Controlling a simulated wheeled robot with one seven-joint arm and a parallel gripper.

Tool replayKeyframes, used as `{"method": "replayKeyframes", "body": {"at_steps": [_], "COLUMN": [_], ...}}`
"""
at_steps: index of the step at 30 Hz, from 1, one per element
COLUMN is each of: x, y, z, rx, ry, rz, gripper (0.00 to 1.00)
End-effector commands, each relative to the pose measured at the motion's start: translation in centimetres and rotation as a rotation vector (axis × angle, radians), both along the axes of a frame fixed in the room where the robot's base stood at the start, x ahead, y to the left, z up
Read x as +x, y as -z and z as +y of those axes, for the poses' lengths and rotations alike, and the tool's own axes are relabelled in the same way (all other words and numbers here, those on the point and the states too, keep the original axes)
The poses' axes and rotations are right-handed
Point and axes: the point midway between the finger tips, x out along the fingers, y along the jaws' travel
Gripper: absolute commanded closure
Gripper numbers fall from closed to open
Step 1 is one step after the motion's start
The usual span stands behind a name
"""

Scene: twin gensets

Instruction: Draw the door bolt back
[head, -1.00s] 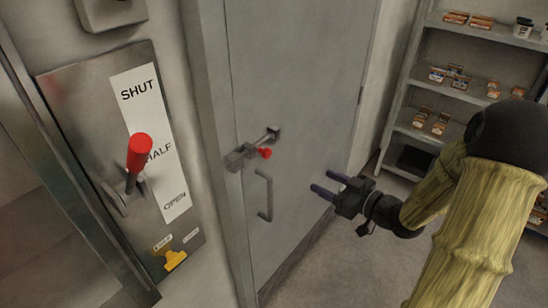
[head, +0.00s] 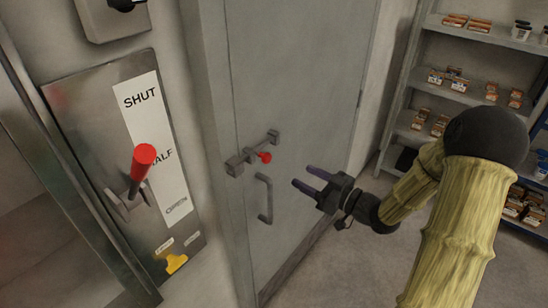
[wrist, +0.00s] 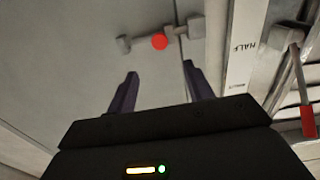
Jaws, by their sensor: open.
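The door bolt (head: 251,153) is a grey sliding bar with a red knob (head: 264,157), mounted on the grey door (head: 290,90) near its left edge, above the handle. The bar spans brackets by the door's edge and on the door face. My gripper (head: 305,185) is open and empty, to the right of and a little below the red knob, apart from it. In the wrist view the red knob (wrist: 159,41) and bar lie ahead of the open fingers (wrist: 158,82), roughly between their lines.
A door handle (head: 265,200) sticks out just below the bolt. Left of the door is a steel panel with a red-gripped lever (head: 144,158) and a SHUT/HALF/OPEN label (head: 155,130). Shelves (head: 480,60) with small boxes stand at the right. Open floor lies before the door.

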Motion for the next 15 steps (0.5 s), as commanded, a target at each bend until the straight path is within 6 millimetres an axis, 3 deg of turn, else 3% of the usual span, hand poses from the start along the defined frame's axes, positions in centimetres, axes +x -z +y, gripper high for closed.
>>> {"method": "replayKeyframes", "body": {"at_steps": [15], "x": [5.6], "y": [-0.3], "z": [7.4], "rx": [0.001], "ry": [-0.002], "rz": [0.002], "gripper": [0.48]}}
